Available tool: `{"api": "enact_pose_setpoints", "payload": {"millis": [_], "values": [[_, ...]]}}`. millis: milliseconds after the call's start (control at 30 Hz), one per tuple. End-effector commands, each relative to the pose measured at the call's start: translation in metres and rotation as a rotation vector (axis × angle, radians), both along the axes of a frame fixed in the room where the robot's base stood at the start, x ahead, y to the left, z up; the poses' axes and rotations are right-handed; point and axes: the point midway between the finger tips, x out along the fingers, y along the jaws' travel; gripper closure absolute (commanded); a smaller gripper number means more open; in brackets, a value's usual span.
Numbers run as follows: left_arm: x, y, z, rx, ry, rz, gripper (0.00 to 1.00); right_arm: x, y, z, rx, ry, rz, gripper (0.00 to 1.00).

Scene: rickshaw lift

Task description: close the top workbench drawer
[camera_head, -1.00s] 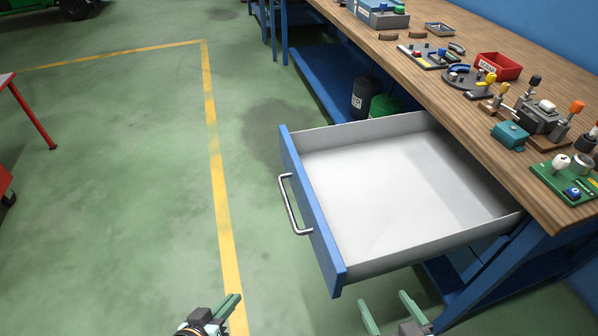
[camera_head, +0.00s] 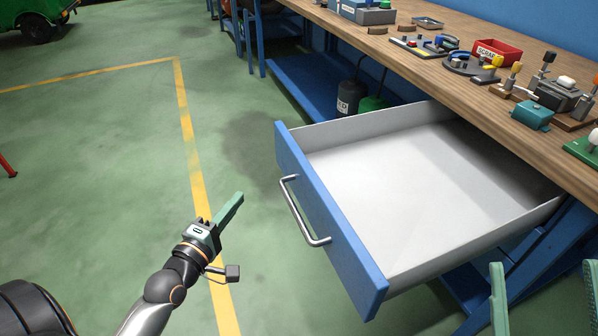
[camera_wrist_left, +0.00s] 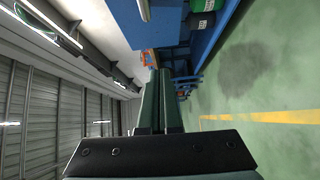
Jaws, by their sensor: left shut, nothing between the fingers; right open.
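The top workbench drawer (camera_head: 384,277) is pulled far out and looks empty, with pale inner walls and a blue front. Its metal bar handle (camera_head: 301,213) is on the blue front. My left gripper (camera_head: 238,198) is shut and empty, to the left of the handle and apart from it. In the left wrist view its fingers (camera_wrist_left: 158,75) lie together. My right gripper (camera_head: 543,285) shows only partly at the lower right edge, with its fingers apart, near the drawer's near side.
The wooden workbench top (camera_head: 455,80) holds a red scrap bin (camera_head: 497,52), a teal block (camera_head: 532,116) and several fixtures. A black container (camera_head: 350,97) and a green one (camera_head: 371,104) stand below. Green floor with a yellow line (camera_head: 190,140) is clear to the left.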

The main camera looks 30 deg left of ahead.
Motion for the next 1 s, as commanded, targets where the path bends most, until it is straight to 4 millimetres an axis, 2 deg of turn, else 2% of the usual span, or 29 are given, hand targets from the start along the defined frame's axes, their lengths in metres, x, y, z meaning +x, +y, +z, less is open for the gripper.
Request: {"api": "enact_pose_setpoints", "payload": {"millis": [267,567,867,1000], "values": [[0.011,0.006,0.004,-0.036,-0.025,0.011,1.0,-0.01,0.001,0.012,-0.001,-0.068,0.013,0.0],[0.055,0.009,0.003,-0.035,-0.025,0.01,1.0,-0.036,0.005,0.038,-0.006,-0.228,0.047,0.0],[0.103,0.013,0.003,-0.033,-0.023,0.01,1.0,-0.033,0.006,0.024,0.006,-0.208,0.057,0.0],[0.118,-0.003,0.002,-0.037,-0.022,0.009,1.0,-0.033,0.006,0.019,0.011,-0.203,0.062,0.0]]}}
